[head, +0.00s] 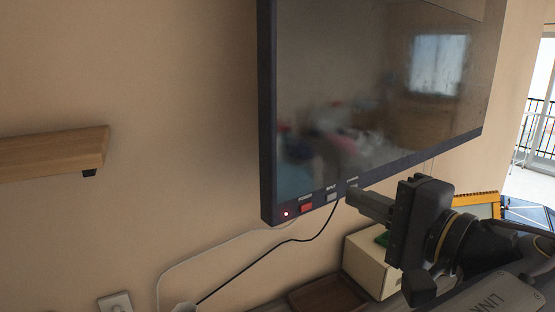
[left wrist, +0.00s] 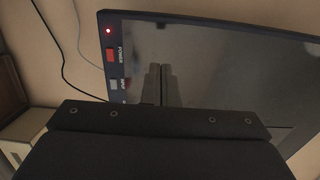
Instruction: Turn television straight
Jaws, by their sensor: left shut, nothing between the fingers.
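The television (head: 375,95) is a dark flat screen in front of the wall, cut off at the top of the head view. Its lower edge slopes up to the right. At its lower left corner are a red light, a red power button (head: 306,208) and a grey input button (head: 332,197). My left gripper (head: 352,199) is shut and empty, its fingertips at the lower edge just right of the input button; I cannot tell whether they touch. The left wrist view shows the television (left wrist: 215,75) ahead of my shut fingers (left wrist: 160,72). My right gripper is out of view.
A black cable (head: 318,235) hangs below the television. A wooden shelf (head: 50,153) is on the wall at left. A cream box (head: 370,264) stands below the screen beside my gripper. A wall socket (head: 115,303) is at lower left, a bright window door (head: 540,120) at far right.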

